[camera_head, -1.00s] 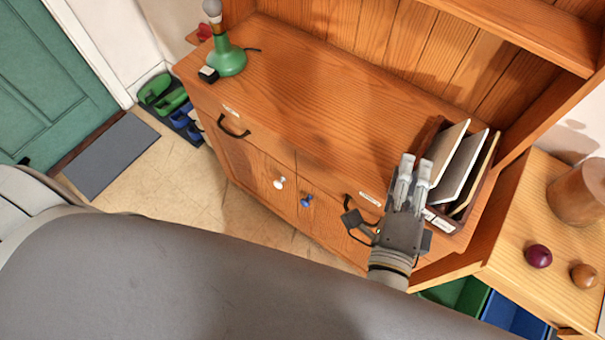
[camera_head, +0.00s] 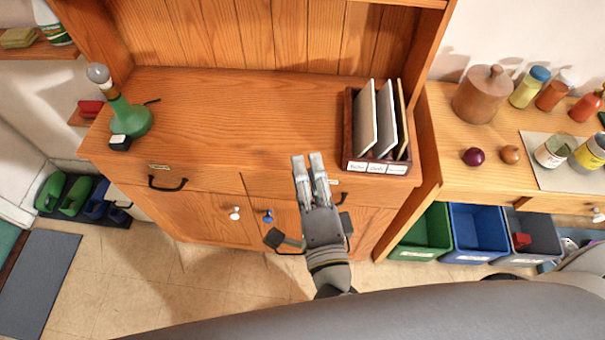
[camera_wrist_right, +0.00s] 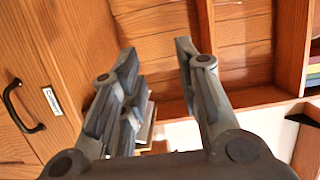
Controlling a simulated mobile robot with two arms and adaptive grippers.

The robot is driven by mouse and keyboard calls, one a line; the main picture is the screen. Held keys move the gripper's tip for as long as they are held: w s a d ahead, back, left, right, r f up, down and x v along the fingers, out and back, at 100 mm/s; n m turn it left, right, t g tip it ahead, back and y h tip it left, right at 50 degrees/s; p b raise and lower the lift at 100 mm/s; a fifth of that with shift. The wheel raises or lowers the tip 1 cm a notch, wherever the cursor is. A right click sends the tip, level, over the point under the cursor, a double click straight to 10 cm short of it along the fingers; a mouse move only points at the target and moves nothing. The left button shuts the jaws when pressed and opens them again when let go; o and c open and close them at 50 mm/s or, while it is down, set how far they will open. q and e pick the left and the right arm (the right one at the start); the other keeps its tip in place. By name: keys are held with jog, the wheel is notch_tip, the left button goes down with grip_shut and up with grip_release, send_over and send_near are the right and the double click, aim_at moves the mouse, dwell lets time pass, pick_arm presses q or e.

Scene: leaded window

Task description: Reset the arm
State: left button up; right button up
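My right gripper (camera_head: 308,160) is in front of the wooden cabinet (camera_head: 200,110), its fingers pointing toward the countertop's front edge. It is empty, with a gap between the fingers, and the gap also shows between the fingertips in the right wrist view (camera_wrist_right: 157,52). In the head view it is left of a dark sorter box (camera_head: 348,130) holding several upright boards. My left gripper is not in view.
A green lamp base (camera_head: 132,120) stands at the counter's left end. Right are a side table (camera_head: 455,130) with jars and round objects, and green (camera_head: 425,235), blue (camera_head: 478,232) and grey (camera_head: 530,235) bins below. The middle of the counter is clear.

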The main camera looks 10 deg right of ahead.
jog(key=shift+d, duration=0.1)
dwell(0.3)
notch_tip(320, 180, down, 34)
jog(key=s+a+n+g+y, duration=0.1)
jog(key=n+g+y, duration=0.15)
jog(key=n, duration=0.45)
jog(key=s+n+g+y, duration=0.2)
jog(key=n+g, duration=0.2)
jog(key=n, duration=0.3)
jog(key=s+d+f+n+g+h, duration=0.1)
jog(key=s+d+f+n+g, duration=0.15)
jog(key=s+f, duration=0.4)
jog(key=s+d+f+n+g+h, duration=0.1)
jog(key=s+d+f+g, duration=0.2)
jog(key=f, duration=0.6)
jog(key=s+d+f+n+g+h, duration=0.1)
jog(key=s+d+f+g, duration=0.1)
jog(key=s+d+f, duration=0.3)
jog(key=s+d+f+n+g+h, duration=0.1)
jog(key=s+d+f+n+g, duration=0.1)
jog(key=s+d, duration=0.5)
jog(key=s+f+g, duration=0.1)
jog(key=s+f, duration=0.1)
jog(key=s, duration=0.3)
jog(key=shift+f, duration=0.4)
jog(key=shift+w+a+h, duration=0.1)
jog(key=shift+h, duration=0.15)
